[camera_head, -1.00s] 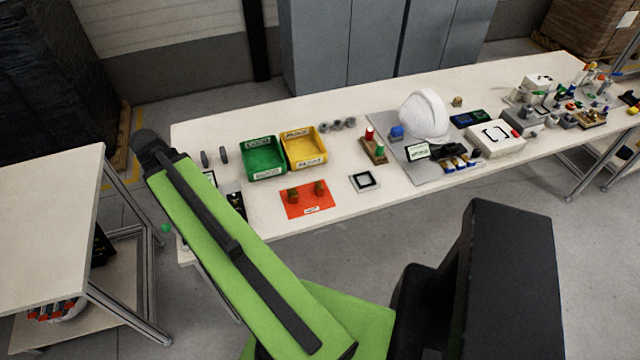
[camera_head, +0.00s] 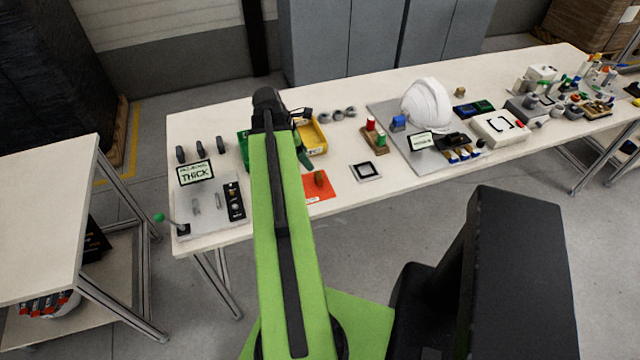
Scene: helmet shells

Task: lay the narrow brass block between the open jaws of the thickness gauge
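The thickness gauge (camera_head: 203,224) is a pale plate at the bench's left end, with two upright grey jaws (camera_head: 196,206) standing apart, a green-knobbed lever (camera_head: 160,217) and a sign reading THICK (camera_head: 195,172). Nothing shows between the jaws. On the orange mat (camera_head: 318,191), one brass block (camera_head: 319,177) stands in view; my arm covers the mat's left part, where another brass block stood earlier. I cannot tell which block is the narrow one. My gripper (camera_head: 304,155) is mostly hidden behind my arm, near the bins and mat; its fingers cannot be made out clearly.
The green bin (camera_head: 243,150) and yellow bin (camera_head: 316,136) are partly covered by my arm. Several dark round pieces (camera_head: 200,147) stand behind the gauge. A black-framed square (camera_head: 366,171) and a white helmet (camera_head: 427,104) are to the right.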

